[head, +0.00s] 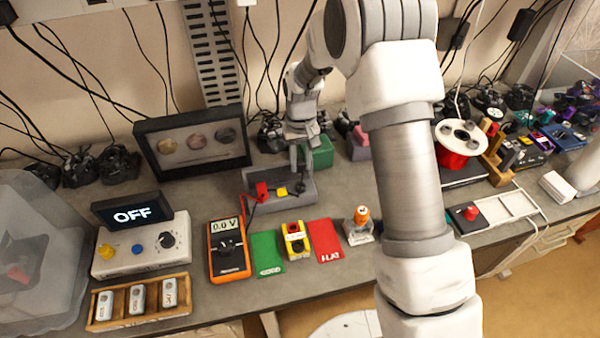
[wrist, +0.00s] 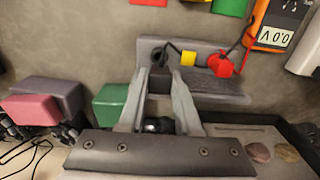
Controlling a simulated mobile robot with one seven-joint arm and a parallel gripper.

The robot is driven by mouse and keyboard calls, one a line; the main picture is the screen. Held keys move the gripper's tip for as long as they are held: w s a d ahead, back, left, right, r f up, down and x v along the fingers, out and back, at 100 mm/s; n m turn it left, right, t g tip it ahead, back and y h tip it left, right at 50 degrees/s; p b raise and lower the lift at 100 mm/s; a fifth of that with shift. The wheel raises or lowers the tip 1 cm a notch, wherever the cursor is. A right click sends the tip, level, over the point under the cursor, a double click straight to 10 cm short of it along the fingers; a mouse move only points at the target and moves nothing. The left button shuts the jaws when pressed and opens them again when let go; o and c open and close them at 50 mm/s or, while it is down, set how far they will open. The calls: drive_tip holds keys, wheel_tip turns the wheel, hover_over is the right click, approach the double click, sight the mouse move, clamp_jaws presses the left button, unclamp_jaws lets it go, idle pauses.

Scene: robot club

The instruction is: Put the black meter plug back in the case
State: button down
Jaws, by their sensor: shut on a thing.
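The grey case (head: 290,201) lies on the bench behind the orange meter (head: 229,250); it also shows in the wrist view (wrist: 215,87). A red plug (head: 262,192) and a small yellow block (head: 282,191) sit at the case. The black meter plug (head: 299,187) is at the case's right part in the head view. My gripper (head: 298,180) reaches down over that part. In the wrist view, my gripper (wrist: 160,74) is shut on the black plug (wrist: 157,56), which shows between the fingertips. I cannot tell whether the plug is fully seated.
A green block (head: 317,152) stands close behind the case. A dark framed display (head: 192,122) stands behind it to the left. Green (head: 267,253) and red (head: 325,240) mats lie in front, with a yellow device (head: 296,239) between them. A white reel on a red base (head: 457,158) stands right.

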drive_tip(key=shift+w, duration=0.15)
drive_tip(key=shift+f+b, duration=1.4)
drive_tip(key=shift+f, duration=1.25)
drive_tip(key=shift+f+b, duration=0.9)
drive_tip(key=shift+b, duration=0.65)
idle(1.1)
drive_tip(key=c, duration=0.5)
unclamp_jaws()
drive_tip(key=shift+r, duration=0.15)
